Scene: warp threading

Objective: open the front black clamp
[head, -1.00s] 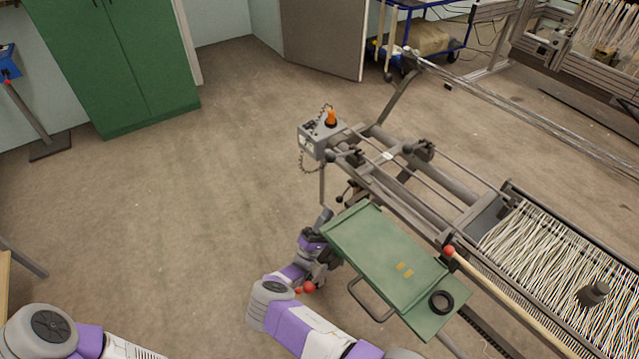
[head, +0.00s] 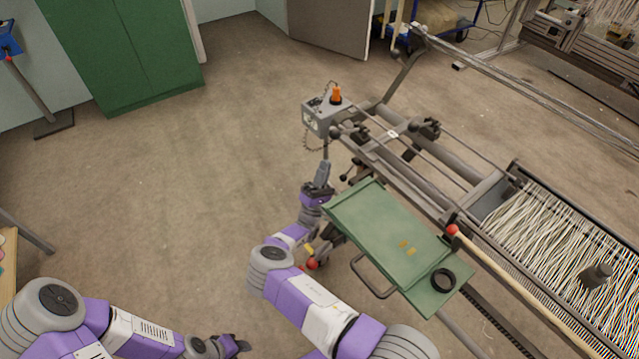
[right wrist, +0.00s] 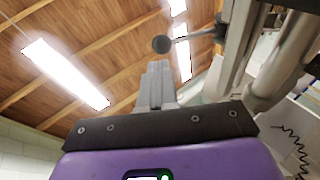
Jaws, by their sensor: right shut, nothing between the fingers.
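A black clamp lever with a round ball knob (right wrist: 161,44) shows in the right wrist view, just above and beyond my fingertips. In the head view a small dark ball knob (head: 344,178) at the near end of the machine frame looks like the same lever. My right gripper (head: 323,170) points up beside it, left of the frame. In the right wrist view its fingers (right wrist: 157,72) are together with nothing between them; whether they touch the knob is unclear.
A green tray (head: 375,225) with a black ring (head: 443,280) lies right of my right forearm. A grey control box (head: 322,116) with an orange knob stands above the gripper. Warp threads (head: 540,235) fill the right side.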

